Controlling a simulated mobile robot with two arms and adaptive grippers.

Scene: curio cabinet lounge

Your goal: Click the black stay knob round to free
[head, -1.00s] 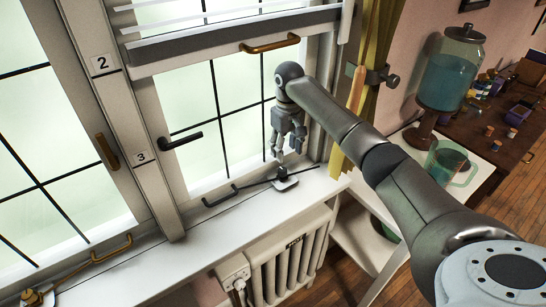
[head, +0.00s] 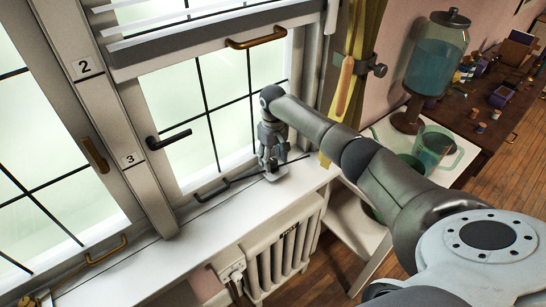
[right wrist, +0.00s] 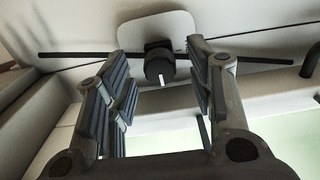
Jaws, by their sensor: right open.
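The black stay knob (right wrist: 160,68) shows in the right wrist view, with a white mark on its face. It sits on a pale plate (right wrist: 178,24), and a thin black stay rod (right wrist: 90,55) runs past it. My right gripper (right wrist: 157,58) is open, with one finger on each side of the knob and a gap visible on both sides. In the head view, my right gripper (head: 272,160) points down over the plate (head: 283,171) on the window sill and largely hides the knob. My left gripper is not in view.
The white sill (head: 200,228) runs under the window, with a black curved handle (head: 213,191) left of the gripper. A black window handle (head: 168,138) is above. A radiator (head: 285,250) stands below. A glass jug (head: 432,150) and dispenser (head: 436,60) stand at right.

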